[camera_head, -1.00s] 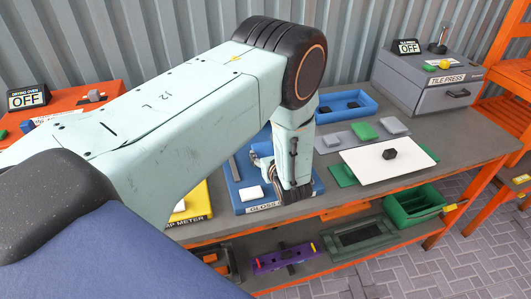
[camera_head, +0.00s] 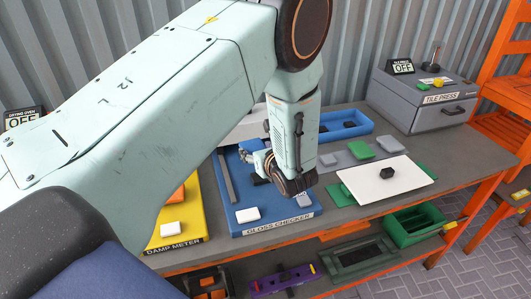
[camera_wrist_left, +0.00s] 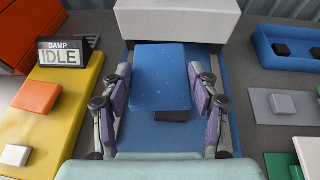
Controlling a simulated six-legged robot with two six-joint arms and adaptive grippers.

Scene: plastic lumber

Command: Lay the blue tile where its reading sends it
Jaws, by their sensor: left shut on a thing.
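A speckled blue tile (camera_wrist_left: 162,75) is between the purple finger pads of my left gripper (camera_wrist_left: 161,98) in the left wrist view. The gripper is shut on it. The tile is over the blue bed of the gloss checker (camera_wrist_left: 142,140), in front of the checker's white head (camera_wrist_left: 178,18). A small black block (camera_wrist_left: 171,116) shows at the tile's near edge. In the head view, my left gripper (camera_head: 266,174) is over the gloss checker (camera_head: 244,192), and my arm hides most of the tile. I cannot tell whether the tile touches the bed. My right gripper is not in view.
The yellow damp meter (camera_head: 165,234) is at the left; its display (camera_wrist_left: 62,54) reads IDLE. At the right are a grey board (camera_head: 335,161) with tiles, a white sheet (camera_head: 410,183) with a black knob, a blue tray (camera_head: 361,117) and the tile press (camera_head: 425,98), reading OFF.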

